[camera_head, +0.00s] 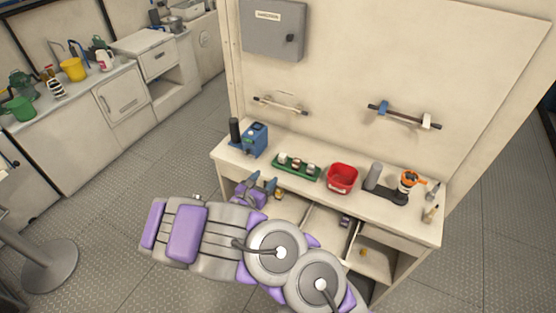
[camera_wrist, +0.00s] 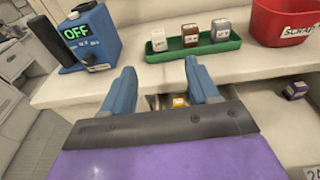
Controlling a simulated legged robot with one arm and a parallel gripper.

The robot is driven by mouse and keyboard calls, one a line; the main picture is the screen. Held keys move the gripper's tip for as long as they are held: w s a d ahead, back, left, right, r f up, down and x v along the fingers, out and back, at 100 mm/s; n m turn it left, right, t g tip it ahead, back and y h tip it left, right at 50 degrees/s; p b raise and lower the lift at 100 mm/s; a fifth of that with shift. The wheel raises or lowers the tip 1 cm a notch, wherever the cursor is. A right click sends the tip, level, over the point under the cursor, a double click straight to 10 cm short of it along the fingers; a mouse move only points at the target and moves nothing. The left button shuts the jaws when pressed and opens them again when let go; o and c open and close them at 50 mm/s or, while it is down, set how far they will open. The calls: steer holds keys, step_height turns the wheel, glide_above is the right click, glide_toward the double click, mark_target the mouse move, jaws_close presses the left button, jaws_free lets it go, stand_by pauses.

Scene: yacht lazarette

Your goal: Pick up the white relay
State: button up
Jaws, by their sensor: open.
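The white relay (camera_wrist: 157,44) is a small block at the left end of a green tray (camera_wrist: 203,49) on the bench. It also shows in the head view (camera_head: 282,158). A brown relay (camera_wrist: 190,36) and a grey relay (camera_wrist: 221,29) sit to its right in the same tray. My gripper (camera_wrist: 160,70) is open with nothing between its blue fingers. It is in front of the bench's front edge, short of the tray, and the white relay shows between and beyond the fingertips. In the head view my gripper (camera_head: 263,182) is at the bench's front edge.
A blue device (camera_wrist: 90,35) reading OFF stands left of the tray. A red SCRAP bin (camera_wrist: 285,22) stands to its right. Below the benchtop are a yellow block (camera_wrist: 179,102) and a dark block (camera_wrist: 295,89). A holder with an orange-topped tool (camera_head: 409,181) stands farther right.

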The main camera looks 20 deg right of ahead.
mark_target(282, 159)
steer(key=b+x, duration=0.2)
steer(key=x, duration=0.9)
steer(key=shift+w+d, duration=0.1)
steer(key=shift+w, duration=0.1)
steer(key=shift+w+d+f+b, duration=0.1)
steer(key=shift+w+d+b, duration=0.2)
steer(key=shift+d, duration=0.35)
steer(key=b+x, duration=0.1)
steer(key=x, duration=0.2)
steer(key=shift+w+f, duration=0.1)
steer(key=shift+w, duration=0.1)
steer(key=shift+w+d, duration=0.25)
steer(key=shift+w, duration=0.1)
steer(key=shift+c, duration=0.4)
jaws_close()
steer(key=shift+r, duration=0.2)
